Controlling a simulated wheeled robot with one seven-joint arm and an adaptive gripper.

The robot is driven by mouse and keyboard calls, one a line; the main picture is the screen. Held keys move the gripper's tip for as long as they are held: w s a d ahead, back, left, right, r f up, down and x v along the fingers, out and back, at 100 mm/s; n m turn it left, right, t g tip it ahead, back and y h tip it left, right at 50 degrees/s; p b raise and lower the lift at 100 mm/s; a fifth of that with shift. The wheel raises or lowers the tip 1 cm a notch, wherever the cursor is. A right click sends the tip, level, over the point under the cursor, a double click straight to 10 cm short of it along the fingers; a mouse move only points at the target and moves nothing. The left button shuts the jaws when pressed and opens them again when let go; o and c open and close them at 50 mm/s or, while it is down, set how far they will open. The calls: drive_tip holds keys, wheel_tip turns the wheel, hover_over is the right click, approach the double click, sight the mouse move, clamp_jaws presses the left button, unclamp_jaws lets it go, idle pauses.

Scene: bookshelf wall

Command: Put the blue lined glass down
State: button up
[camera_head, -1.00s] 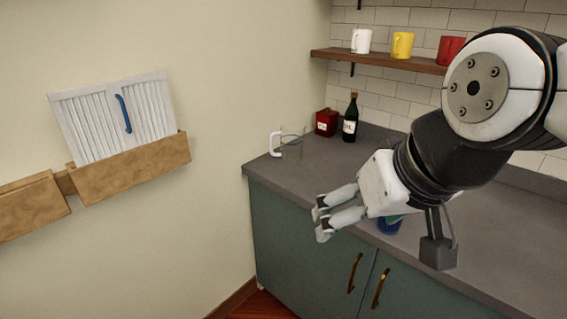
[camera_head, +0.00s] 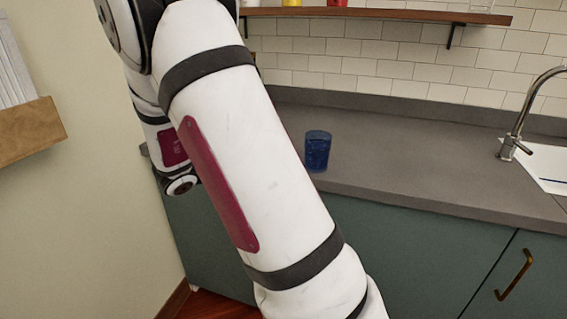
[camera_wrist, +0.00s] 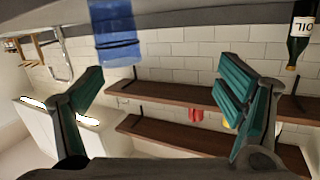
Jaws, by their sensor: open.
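The blue glass (camera_head: 317,152) stands upright on the grey counter (camera_head: 400,165), near its front edge and just right of my arm in the head view. In the wrist view, which is upside down, the blue glass (camera_wrist: 117,40) shows at the top, with darker blue bands across it. My gripper (camera_wrist: 160,85) is open and empty in the wrist view, its green-padded fingers wide apart. The glass is beyond the fingers and not held.
A sink with a tap (camera_head: 517,135) is at the right. A wooden shelf (camera_head: 390,14) with mugs hangs above the counter. A dark oil bottle (camera_wrist: 302,35) shows in the wrist view. The counter between glass and sink is clear.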

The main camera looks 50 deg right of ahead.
sight(307, 149)
drive_tip(key=s+d+g, duration=0.1)
drive_tip(key=s+d, duration=0.1)
drive_tip(key=s+d+f+m+g+b, duration=0.1)
drive_tip(key=s+d, duration=0.1)
drive_tip(key=d, duration=0.1)
drive_tip(key=s+d+g+h, duration=0.1)
drive_tip(key=s+d+g, duration=0.1)
drive_tip(key=shift+d+f, duration=0.4)
drive_tip(key=shift+r+b+x, duration=0.2)
drive_tip(key=shift+b+x, duration=0.3)
drive_tip(key=shift+x, duration=2.4)
drive_tip(key=shift+c, duration=0.2)
drive_tip(key=c, duration=1.5)
drive_tip(key=shift+c, duration=0.2)
drive_tip(key=shift+r, duration=0.1)
